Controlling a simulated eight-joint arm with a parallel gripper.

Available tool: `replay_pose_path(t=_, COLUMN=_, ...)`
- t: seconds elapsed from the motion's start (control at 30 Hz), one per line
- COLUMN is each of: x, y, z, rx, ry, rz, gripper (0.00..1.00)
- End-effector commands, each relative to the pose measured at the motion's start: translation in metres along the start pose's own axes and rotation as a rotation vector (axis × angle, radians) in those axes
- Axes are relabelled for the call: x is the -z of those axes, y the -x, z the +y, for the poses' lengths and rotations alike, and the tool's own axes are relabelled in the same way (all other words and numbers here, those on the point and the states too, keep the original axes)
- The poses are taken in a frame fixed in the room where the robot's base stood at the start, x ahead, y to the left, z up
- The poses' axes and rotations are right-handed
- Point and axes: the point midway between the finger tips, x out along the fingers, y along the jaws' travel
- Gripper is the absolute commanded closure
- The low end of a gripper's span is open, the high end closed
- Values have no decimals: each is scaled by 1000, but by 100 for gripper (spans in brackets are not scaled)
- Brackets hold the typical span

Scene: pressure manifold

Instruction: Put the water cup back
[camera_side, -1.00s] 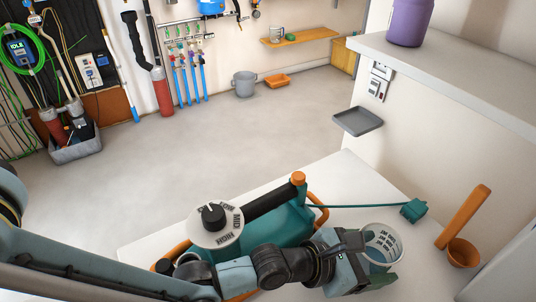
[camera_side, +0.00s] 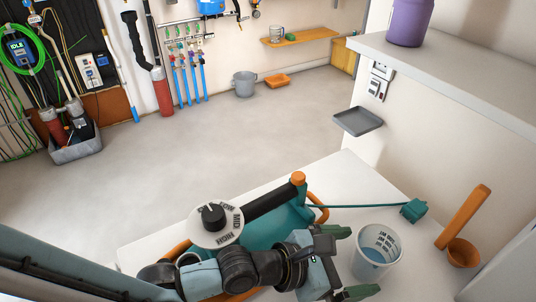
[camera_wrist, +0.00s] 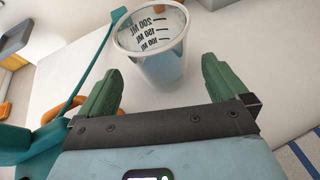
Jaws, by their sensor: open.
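The water cup (camera_side: 377,254) is a clear, tapered measuring cup with black volume marks and bluish water low inside. It stands upright on the white table, right of my gripper (camera_side: 347,262) in the side view. In the wrist view the cup (camera_wrist: 152,50) is just beyond the fingertips of my gripper (camera_wrist: 158,78). The green fingers are spread wide with nothing between them, and the cup is apart from them.
A teal machine (camera_side: 285,226) with a white dial (camera_side: 216,225) stands left of the cup. A teal plug (camera_side: 413,210) on a cord lies behind it. An orange scoop-like piece (camera_side: 463,252) is at right. A grey wall tray (camera_side: 358,121) is behind. White table (camera_side: 345,180) is clear behind the cup.

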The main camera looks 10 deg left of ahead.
Motion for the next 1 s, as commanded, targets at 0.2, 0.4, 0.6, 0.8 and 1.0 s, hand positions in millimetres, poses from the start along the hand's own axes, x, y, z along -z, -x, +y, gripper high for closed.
replay_pose_path(t=0.2, x=1, y=24, z=1, rx=-1, ry=-1, rz=0, gripper=0)
replay_pose_path(t=0.4, x=1, y=29, z=1, rx=-1, ry=0, rz=0, gripper=0)
replay_pose_path(t=0.6, x=0, y=29, z=1, rx=-1, ry=-1, rz=-1, gripper=0)
replay_pose_path(t=0.8, x=-32, y=30, z=8, rx=-20, ry=-28, rz=-61, gripper=0)
replay_pose_path(t=1.0, x=-114, y=55, z=48, rx=-123, ry=-200, rz=-173, gripper=0)
